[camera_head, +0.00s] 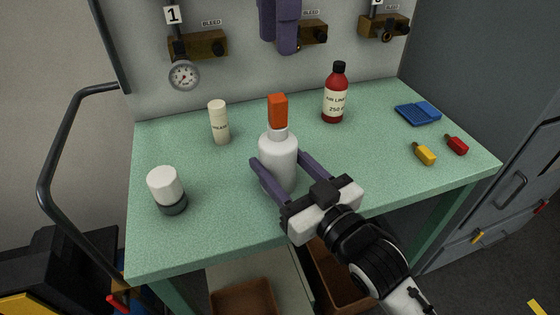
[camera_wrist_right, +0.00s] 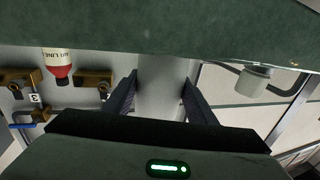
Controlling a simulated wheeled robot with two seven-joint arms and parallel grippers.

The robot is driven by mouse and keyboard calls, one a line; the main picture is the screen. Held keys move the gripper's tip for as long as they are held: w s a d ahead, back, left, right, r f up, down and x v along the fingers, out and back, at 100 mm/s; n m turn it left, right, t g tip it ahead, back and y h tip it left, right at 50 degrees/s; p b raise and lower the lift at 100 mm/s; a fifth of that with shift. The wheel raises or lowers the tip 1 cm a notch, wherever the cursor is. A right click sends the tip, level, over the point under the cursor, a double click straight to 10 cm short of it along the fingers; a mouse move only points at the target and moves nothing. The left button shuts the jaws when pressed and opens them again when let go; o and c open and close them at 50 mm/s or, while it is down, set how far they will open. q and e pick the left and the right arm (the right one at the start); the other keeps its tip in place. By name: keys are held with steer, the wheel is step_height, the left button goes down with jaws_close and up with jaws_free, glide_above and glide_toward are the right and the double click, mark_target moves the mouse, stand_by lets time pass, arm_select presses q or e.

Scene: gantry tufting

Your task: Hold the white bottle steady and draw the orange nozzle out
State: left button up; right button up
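The white bottle (camera_head: 279,155) stands upright in the middle of the green table. The orange nozzle (camera_head: 278,111) sits on its neck. My right gripper (camera_head: 276,164), whose arm comes in from the lower right, has its fingers on both sides of the bottle body, seemingly touching it. In the right wrist view the pale bottle (camera_wrist_right: 163,85) fills the space between the fingers (camera_wrist_right: 160,92). The purple fingers of my left gripper (camera_head: 281,45) hang in from the top edge, above and apart from the nozzle. The rest of it is out of frame, and its finger gap is unclear.
A cream tube (camera_head: 219,122) and a white jar (camera_head: 165,187) stand to the left. A red bottle (camera_head: 336,95) stands behind, to the right. A blue tray (camera_head: 418,113) and yellow (camera_head: 424,154) and red (camera_head: 457,145) pieces lie at right. Valves (camera_head: 198,46) line the back panel.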

mark_target(278, 97)
arm_select(q)
steer(key=shift+o, duration=0.2)
arm_select(e)
steer(key=shift+c, duration=1.3)
arm_select(q)
steer(key=shift+o, duration=0.8)
steer(key=shift+f, duration=0.15)
steer(key=shift+f+m, duration=0.8)
steer(key=shift+f, duration=0.6)
steer(key=shift+f, duration=4.5)
